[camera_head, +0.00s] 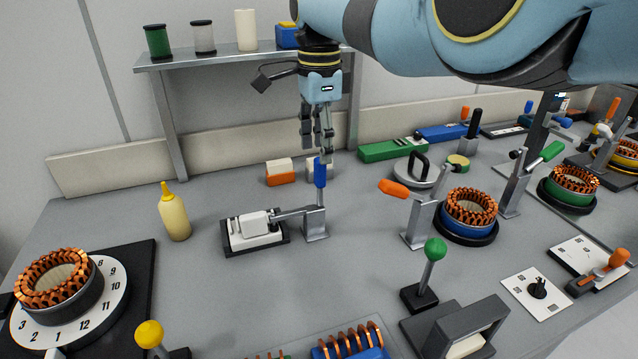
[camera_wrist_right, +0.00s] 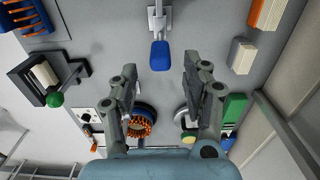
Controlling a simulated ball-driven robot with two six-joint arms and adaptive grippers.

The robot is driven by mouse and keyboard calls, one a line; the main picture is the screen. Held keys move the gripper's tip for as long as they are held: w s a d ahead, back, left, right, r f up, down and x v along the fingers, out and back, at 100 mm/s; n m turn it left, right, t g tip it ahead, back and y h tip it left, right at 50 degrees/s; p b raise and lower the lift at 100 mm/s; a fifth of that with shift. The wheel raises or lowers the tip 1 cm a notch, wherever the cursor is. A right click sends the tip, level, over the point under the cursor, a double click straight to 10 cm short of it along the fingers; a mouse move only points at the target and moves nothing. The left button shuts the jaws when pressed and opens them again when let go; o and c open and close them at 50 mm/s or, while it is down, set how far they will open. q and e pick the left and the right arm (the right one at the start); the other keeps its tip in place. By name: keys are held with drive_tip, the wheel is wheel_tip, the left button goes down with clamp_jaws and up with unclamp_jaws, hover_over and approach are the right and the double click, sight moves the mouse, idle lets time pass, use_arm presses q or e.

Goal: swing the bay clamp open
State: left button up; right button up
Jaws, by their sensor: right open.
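A toggle clamp with an upright blue handle (camera_head: 320,173) stands on a grey metal bracket (camera_head: 314,222). Its arm reaches left onto a white block (camera_head: 255,224) in a black-edged bay (camera_head: 232,245), apparently pressing on it. My right gripper (camera_head: 317,147) points down at the top of the blue handle, its fingers apart and empty. In the right wrist view the blue handle (camera_wrist_right: 160,56) lies centred ahead of the gap between the fingers (camera_wrist_right: 160,78), touching neither. My left gripper is not in view.
Clamps with an orange handle (camera_head: 393,189) and a green handle (camera_head: 551,151) stand to the right, near copper-wound stators. A yellow bottle (camera_head: 174,214) stands left of the bay. A green-knobbed lever (camera_head: 435,250) is in front. Small blocks (camera_head: 280,172) lie behind the clamp.

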sight(320, 170)
wheel_tip(320, 170, down, 6)
drive_tip(key=b, duration=0.4)
drive_tip(key=shift+r, duration=0.1)
clamp_jaws()
